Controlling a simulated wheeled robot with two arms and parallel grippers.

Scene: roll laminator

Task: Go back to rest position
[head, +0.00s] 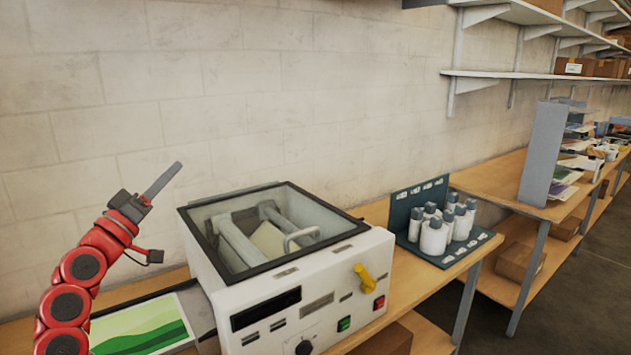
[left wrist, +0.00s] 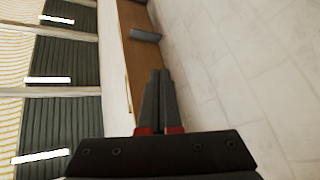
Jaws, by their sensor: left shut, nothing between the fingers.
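My left gripper (head: 161,181) is raised in the air at the left of the head view, in front of the block wall and above the bench. It is shut and holds nothing. In the left wrist view its two grey fingers (left wrist: 158,75) lie together. The roll laminator (head: 308,262), a white box with a clear lid, stands on the bench to the right of my left arm, apart from it. My right gripper is in neither view.
A green printed sheet (head: 137,329) lies left of the laminator. A dark rack of white bottles (head: 436,233) stands right of it. Wall shelves (head: 520,76) and a second bench (head: 490,180) are at the right. The air around my left gripper is clear.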

